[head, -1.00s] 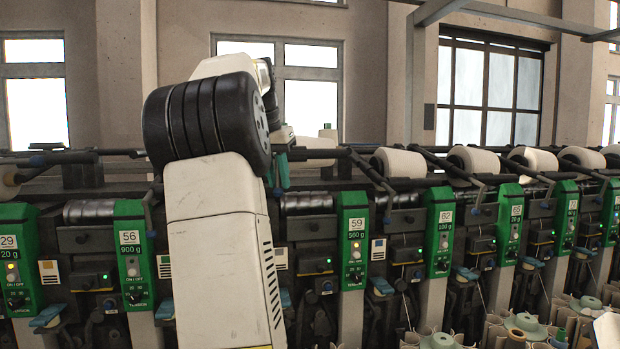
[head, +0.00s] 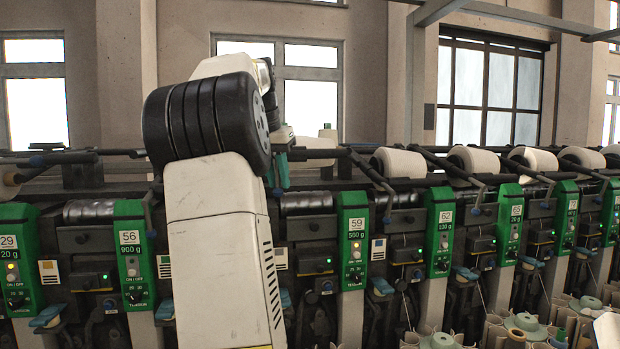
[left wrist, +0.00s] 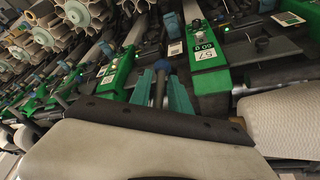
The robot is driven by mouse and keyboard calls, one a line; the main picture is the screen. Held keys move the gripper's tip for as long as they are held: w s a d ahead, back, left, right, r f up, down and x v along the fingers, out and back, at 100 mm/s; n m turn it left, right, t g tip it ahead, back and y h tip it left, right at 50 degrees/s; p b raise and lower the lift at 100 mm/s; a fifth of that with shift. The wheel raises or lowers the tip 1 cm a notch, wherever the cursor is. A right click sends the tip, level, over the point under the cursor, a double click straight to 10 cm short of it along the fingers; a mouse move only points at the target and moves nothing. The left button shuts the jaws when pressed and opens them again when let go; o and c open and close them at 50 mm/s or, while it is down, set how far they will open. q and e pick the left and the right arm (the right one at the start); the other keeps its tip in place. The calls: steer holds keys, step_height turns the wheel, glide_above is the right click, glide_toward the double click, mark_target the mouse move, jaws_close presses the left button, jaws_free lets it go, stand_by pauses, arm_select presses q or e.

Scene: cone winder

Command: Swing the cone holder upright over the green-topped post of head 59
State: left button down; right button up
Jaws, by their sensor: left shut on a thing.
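The green-topped post of head 59 (head: 353,235) stands right of my left arm, and its green panel (left wrist: 207,70) also shows in the left wrist view. My left gripper (head: 281,165) is partly hidden behind my own wrist at the winder's top rail. In the left wrist view, its teal fingers (left wrist: 161,92) are shut on a blue-ended handle (left wrist: 160,82), seemingly part of the cone holder. The holder's dark arm (head: 325,153) runs right from the fingers in the head view, with a pale cone (head: 318,143) behind it. Most of the holder is hidden.
Head 56 (head: 131,255) stands left of my arm and head 62 (head: 440,235) to the right. White cones (head: 398,162) lie along the rail to the right on dark holder arms. Bobbins and pale trays (head: 525,325) fill the lower right. A large cone (left wrist: 280,120) is close by in the left wrist view.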

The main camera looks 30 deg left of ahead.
arm_select(q)
steer(key=shift+w+d+t+h, duration=0.1)
steer(key=shift+d+t+h, duration=0.1)
steer(key=shift+t+h, duration=0.15)
stand_by(0.7)
steer(key=shift+w+d+r+n+t+h, duration=0.5)
steer(key=shift+d+r+n+t+h, duration=0.25)
steer(key=shift+t+h, duration=1.05)
steer(key=shift+w+d+r+n+t+h, duration=0.55)
steer(key=shift+r+t+h, duration=0.25)
steer(key=shift+t+h, duration=1)
steer(key=shift+w+d+r+n+t+h, duration=0.7)
steer(key=shift+t+h, duration=0.75)
steer(key=shift+t, duration=0.7)
steer(key=shift+s+r, duration=0.15)
steer(key=shift+s, duration=0.05)
steer(key=c, duration=1.5)
jaws_free()
steer(key=shift+a, duration=0.1)
